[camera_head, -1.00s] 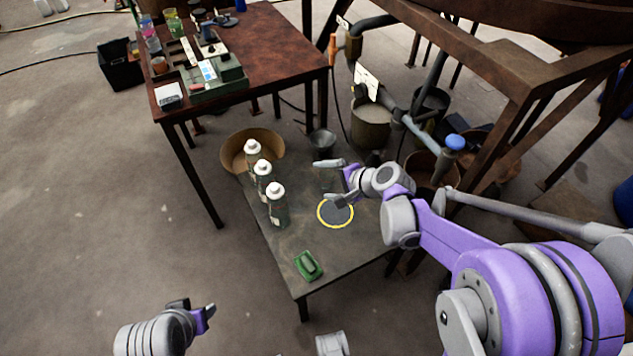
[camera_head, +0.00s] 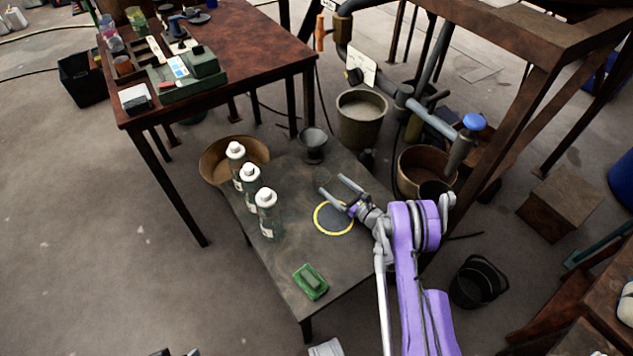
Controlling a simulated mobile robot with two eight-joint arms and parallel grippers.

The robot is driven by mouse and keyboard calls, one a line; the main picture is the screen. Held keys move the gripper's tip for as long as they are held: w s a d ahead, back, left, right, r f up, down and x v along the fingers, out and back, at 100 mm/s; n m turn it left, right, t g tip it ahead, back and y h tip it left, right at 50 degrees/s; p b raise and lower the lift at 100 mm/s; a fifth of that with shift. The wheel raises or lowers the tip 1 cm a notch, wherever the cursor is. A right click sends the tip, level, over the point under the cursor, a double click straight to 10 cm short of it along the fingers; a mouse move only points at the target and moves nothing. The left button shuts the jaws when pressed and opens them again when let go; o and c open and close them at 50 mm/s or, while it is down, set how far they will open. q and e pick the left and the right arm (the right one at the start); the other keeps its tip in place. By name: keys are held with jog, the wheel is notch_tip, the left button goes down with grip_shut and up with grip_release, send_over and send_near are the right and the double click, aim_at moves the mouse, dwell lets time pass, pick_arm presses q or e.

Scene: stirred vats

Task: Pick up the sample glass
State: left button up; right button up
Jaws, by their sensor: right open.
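A faint, see-through glass (camera_head: 321,178), which looks like the sample glass, stands on the low grey table (camera_head: 345,270), behind the yellow ring. Its outline is hard to make out. My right gripper (camera_head: 332,185) is open, its two fingers pointing at the glass from the front right. The fingertips are close to the glass; I cannot tell whether they touch it. Only small tips of my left gripper (camera_head: 176,353) show at the bottom edge, too little to tell its state.
Three white-capped bottles (camera_head: 267,212) stand on the low table's left side. A green sponge-like block (camera_head: 311,281) lies at its front, a dark cup (camera_head: 313,145) at its back. A yellow-ringed disc (camera_head: 333,218) lies below my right gripper. A red-brown table (camera_head: 240,55) stands behind.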

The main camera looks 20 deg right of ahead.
aim_at(315, 171)
jog(key=x, duration=0.5)
jog(key=b+x, duration=0.1)
jog(key=x, duration=0.4)
jog(key=shift+s+a, duration=0.1)
jog(key=shift+a, duration=0.1)
grip_shut()
